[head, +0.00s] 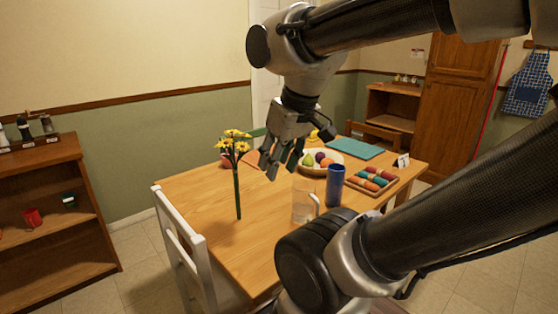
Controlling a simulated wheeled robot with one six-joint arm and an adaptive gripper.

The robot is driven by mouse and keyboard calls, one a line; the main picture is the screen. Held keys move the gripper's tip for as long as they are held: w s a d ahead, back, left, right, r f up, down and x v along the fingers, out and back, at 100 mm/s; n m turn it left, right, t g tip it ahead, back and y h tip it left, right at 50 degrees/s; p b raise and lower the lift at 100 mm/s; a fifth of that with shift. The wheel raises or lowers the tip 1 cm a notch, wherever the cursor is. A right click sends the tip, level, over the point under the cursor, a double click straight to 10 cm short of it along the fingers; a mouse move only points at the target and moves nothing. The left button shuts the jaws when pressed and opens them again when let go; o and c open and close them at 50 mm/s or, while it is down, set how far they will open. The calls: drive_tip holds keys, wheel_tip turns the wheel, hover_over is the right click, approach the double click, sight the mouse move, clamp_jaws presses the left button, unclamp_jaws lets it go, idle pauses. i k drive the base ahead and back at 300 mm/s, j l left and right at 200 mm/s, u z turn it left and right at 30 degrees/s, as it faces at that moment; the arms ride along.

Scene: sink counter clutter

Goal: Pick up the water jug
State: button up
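The water jug (301,203) is a clear, see-through vessel standing upright on the wooden table (210,197), with its handle on the right side. My gripper (281,170) hangs above the table, up and to the left of the jug in the picture. Its fingers point down and are spread apart with nothing between them. It appears apart from the jug. My arm's lower link covers the near right part of the table.
A blue cylinder (335,186) stands close to the jug's right. Yellow flowers in a slim green vase (238,192) stand to the left. Behind are a fruit bowl (318,170), a tray of colored items (371,181) and a teal mat (355,148). A white chair (183,240) stands at the left edge.

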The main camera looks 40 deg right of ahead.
sight(307, 206)
drive_tip(key=z, duration=1.4)
